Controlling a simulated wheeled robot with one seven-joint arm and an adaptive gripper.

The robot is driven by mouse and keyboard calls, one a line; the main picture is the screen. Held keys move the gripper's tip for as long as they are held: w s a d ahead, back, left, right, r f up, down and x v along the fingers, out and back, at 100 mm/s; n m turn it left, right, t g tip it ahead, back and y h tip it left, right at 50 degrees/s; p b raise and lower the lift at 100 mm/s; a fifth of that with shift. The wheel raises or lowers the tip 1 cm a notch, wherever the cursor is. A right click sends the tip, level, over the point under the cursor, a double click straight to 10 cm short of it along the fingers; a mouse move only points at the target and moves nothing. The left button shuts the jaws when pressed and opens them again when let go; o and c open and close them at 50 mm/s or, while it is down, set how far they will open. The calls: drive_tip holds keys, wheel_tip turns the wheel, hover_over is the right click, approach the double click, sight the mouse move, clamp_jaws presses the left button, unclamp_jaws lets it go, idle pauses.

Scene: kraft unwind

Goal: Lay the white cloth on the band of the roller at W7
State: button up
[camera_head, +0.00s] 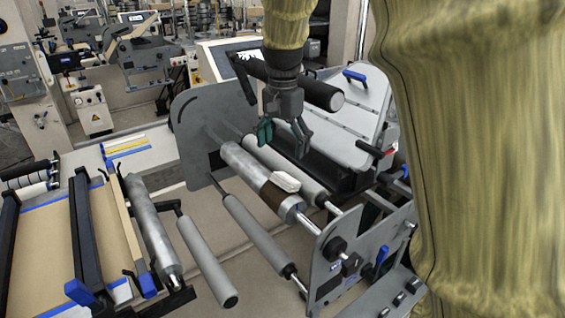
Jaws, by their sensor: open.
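The white cloth (286,181) is a small folded pad. It rests on top of a grey metal roller (243,167), at the dark brown band (270,195) near the roller's right end. The cloth covers part of the band. My gripper (284,140) is open and empty, with its fingers pointing down. In the picture it is above the cloth and appears apart from it. I cannot make out a W7 label.
Grey side plates (207,125) and (340,258) flank the rollers. Another roller (278,165) runs behind, and a lower one (256,230) in front. A sloped grey panel (345,118) stands behind my gripper. A separate frame (85,235) is at left.

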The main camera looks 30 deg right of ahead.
drive_tip(key=shift+r, duration=1)
idle(0.7)
